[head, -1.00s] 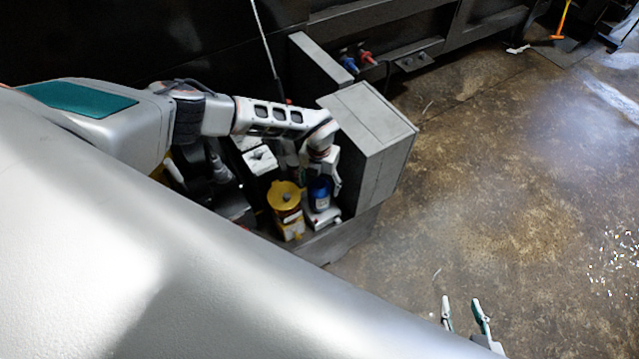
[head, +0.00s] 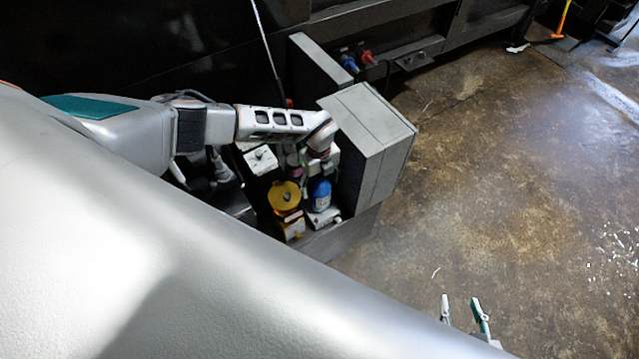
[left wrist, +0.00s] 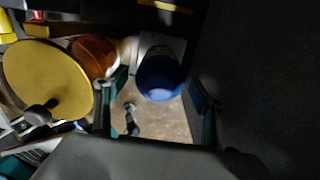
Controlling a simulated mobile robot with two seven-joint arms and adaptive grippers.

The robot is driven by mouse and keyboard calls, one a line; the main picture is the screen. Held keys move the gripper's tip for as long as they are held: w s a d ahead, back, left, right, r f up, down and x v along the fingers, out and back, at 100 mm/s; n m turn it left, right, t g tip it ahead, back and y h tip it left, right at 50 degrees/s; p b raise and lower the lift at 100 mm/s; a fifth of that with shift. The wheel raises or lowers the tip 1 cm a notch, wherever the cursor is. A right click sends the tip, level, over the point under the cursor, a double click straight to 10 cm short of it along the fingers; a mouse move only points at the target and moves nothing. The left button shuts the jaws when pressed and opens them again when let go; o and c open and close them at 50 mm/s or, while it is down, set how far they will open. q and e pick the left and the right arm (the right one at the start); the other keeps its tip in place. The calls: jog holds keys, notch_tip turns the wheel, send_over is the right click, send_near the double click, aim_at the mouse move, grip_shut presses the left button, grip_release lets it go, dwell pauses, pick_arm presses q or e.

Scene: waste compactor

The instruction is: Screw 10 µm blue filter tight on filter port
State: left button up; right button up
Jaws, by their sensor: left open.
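The blue filter (head: 320,194) stands roughly upright on a white base inside the grey cabinet, right of a yellow-topped canister (head: 285,196). In the left wrist view the blue filter (left wrist: 160,75) lies ahead of the gap between my left fingers, and the yellow disc (left wrist: 48,80) is at the left. My left gripper (head: 324,163) is just behind and above the filter in the head view. Its fingers (left wrist: 157,108) are spread and hold nothing. The port and thread under the filter are hidden. My right gripper (head: 464,312) is open and empty over the floor.
A grey cabinet box (head: 372,145) stands close on the right of the filter. A white-topped part (head: 261,160) is behind the yellow canister. Blue and red connectors (head: 357,59) sit on the machine at the back. The floor at the right is mostly clear.

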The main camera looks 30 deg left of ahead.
pick_arm(q)
jog(key=n, duration=0.9)
jog(key=shift+n, duration=0.4)
jog(key=c, duration=1.2)
jog(key=m, duration=0.5)
jog(key=shift+c, duration=0.2)
jog(key=shift+m, duration=0.3)
jog(key=m, duration=0.4)
jog(key=shift+m, duration=0.4)
